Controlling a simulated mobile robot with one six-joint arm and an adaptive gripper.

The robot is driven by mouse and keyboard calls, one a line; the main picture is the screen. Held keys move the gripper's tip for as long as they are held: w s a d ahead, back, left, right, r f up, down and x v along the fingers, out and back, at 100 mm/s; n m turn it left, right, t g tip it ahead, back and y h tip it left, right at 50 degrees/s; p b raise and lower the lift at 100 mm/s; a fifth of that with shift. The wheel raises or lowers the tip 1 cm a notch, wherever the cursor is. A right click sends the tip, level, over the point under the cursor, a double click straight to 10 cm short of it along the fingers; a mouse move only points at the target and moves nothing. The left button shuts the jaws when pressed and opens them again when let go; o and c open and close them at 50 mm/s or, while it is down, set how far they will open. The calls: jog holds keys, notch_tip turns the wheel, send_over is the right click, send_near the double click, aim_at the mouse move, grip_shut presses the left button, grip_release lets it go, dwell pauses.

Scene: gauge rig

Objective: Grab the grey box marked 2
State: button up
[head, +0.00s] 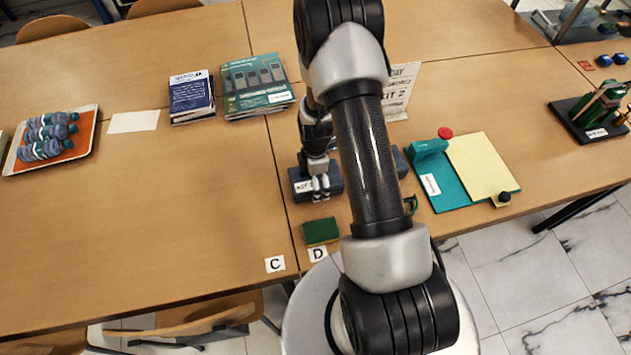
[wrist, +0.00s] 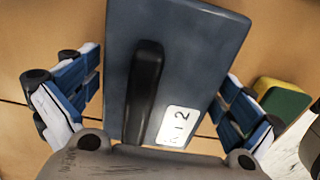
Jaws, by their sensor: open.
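The grey box marked 2 (head: 302,172) stands on the table near its front edge, partly hidden by my gripper (head: 320,187) in the head view. In the wrist view the box (wrist: 195,60) fills the middle, with a black handle (wrist: 145,90) on top and a white label (wrist: 177,127) ending in 2. My gripper (wrist: 155,106) is open. Its blue-padded fingers show on both sides of the box and handle. I cannot tell whether they touch the box.
A green and yellow sponge (head: 320,231) lies in front of the box. Another grey object (head: 401,162) is mostly hidden behind my arm. A teal board with a cream sheet (head: 483,165) lies to the right. Booklets (head: 256,85) lie behind.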

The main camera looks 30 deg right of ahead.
jog(key=shift+c, duration=0.5)
jog(key=c, duration=1.2)
jog(key=shift+r, duration=0.1)
jog(key=shift+c, duration=0.2)
